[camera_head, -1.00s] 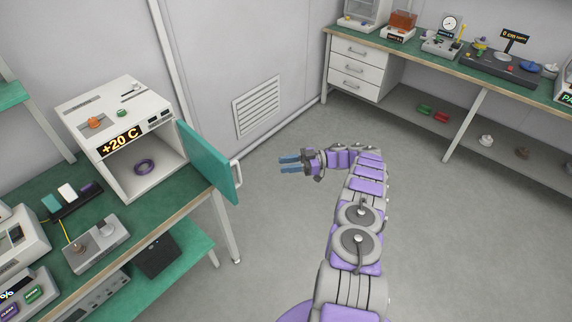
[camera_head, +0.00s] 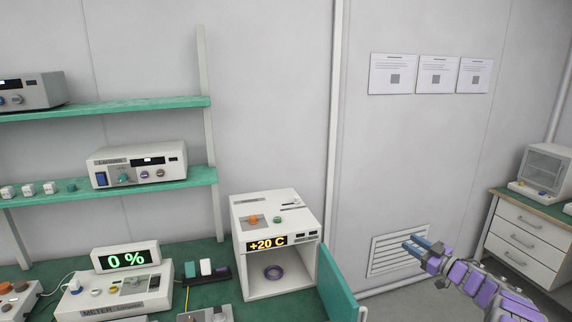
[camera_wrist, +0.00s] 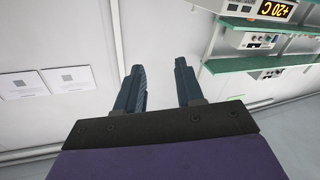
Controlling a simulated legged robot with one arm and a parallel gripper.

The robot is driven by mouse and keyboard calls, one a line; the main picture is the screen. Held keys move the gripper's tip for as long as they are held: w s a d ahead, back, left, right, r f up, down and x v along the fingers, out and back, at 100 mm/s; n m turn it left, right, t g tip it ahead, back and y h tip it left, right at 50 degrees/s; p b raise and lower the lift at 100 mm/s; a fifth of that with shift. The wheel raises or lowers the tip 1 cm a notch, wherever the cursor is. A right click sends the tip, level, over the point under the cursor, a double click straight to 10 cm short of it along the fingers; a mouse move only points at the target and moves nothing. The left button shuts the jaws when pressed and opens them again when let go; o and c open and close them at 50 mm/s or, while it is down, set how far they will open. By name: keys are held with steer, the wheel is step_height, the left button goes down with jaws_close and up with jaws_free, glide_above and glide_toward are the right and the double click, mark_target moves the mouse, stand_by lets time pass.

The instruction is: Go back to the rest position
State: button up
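My gripper (camera_head: 424,244) is at the lower right of the head view, in front of the wall vent and right of the open chamber door. In the wrist view my gripper (camera_wrist: 160,75) shows its two blue fingers apart, with nothing between them but wall. It touches nothing that I can see. The chamber's teal door (camera_head: 338,285) stands open.
White drawers (camera_head: 523,240) stand at the far right. The space around my gripper looks free.

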steer(key=w+r+m+t+h, duration=0.1)
steer(key=w+r+m+h, duration=0.1)
steer(key=r+m+h, duration=0.3)
steer(key=w+r+t+h, duration=0.1)
steer(key=w+r+h, duration=0.15)
steer(key=r, duration=0.55)
steer(key=s+a+r+m+g+h, duration=0.2)
steer(key=s+a+r+m+h, duration=0.15)
steer(key=s+h, duration=0.2)
steer(key=s+a+f+g+y, duration=0.1)
steer(key=s+a+f+g, duration=0.3)
steer(key=s, duration=1.5)
steer(key=s+a+f+m+g+y, duration=0.1)
steer(key=s+a+f+g, duration=0.3)
steer(key=s+a+g, duration=0.3)
steer(key=s+a+f+g+y, duration=0.1)
steer(key=s+a+f+g, duration=0.4)
steer(key=s+a, duration=0.9)
steer(key=s+g, duration=0.1)
steer(key=s, duration=1.8)
steer(key=shift+s, duration=0.2)
